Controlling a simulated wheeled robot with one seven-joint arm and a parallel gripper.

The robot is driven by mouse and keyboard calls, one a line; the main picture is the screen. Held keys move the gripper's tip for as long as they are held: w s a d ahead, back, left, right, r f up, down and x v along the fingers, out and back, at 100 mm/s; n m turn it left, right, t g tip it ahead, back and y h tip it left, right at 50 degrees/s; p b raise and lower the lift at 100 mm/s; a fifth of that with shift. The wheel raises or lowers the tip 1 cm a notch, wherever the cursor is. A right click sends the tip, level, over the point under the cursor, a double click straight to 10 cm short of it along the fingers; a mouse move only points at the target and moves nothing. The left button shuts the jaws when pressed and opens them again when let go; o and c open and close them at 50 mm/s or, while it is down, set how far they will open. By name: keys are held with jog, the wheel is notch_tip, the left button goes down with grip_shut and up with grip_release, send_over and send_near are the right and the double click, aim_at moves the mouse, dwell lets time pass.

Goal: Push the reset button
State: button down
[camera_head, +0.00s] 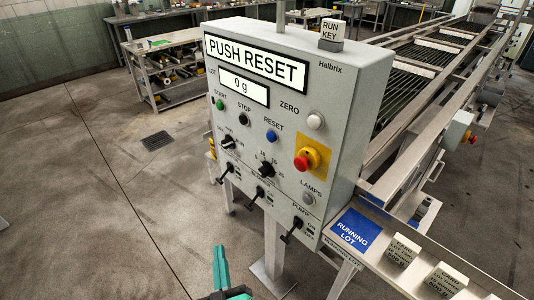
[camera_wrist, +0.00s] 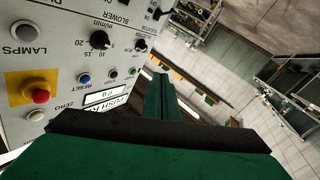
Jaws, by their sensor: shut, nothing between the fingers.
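The blue reset button (camera_head: 271,136) sits under the label RESET on the grey control panel (camera_head: 345,75). It also shows in the wrist view (camera_wrist: 84,79), left of my fingers. The upper display (camera_head: 256,61) reads PUSH RESET and the lower display (camera_head: 243,89) reads 0 g. My gripper (camera_head: 220,250) has green fingers, shut and empty, at the bottom of the head view, below and left of the button and apart from the panel. In the wrist view my gripper (camera_wrist: 160,80) points past the panel. Nothing hides the button.
A green start button (camera_head: 220,104), a black stop button (camera_head: 244,119), a pale zero button (camera_head: 315,120) and a red knob on yellow (camera_head: 307,159) surround it. Black switches (camera_head: 291,229) stick out along the panel's lower part. A steel ledge (camera_head: 375,262) runs right. Floor at left is clear.

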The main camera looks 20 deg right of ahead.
aim_at(271, 137)
jog(key=w+d+r+h, duration=0.2)
jog(key=w+d+r, duration=0.1)
jog(key=r, duration=0.3)
jog(key=w+d+r+m+h, duration=0.1)
jog(key=w+d+r+h, duration=0.1)
jog(key=w+r, duration=0.3)
jog(key=w+d+r+h, duration=0.2)
jog(key=w+d+r, duration=0.2)
jog(key=r, duration=0.5)
jog(key=shift+d+r+m+t, duration=0.15)
jog(key=shift+d+m+t, duration=0.2)
jog(key=shift+d, duration=0.2)
jog(key=shift+w, duration=0.15)
jog(key=w+d, duration=0.2)
jog(key=d, duration=0.6)
jog(key=shift+w+d, duration=0.25)
jog(key=shift+w, duration=0.1)
jog(key=shift+w+a, duration=0.2)
jog(key=shift+s+d, duration=0.2)
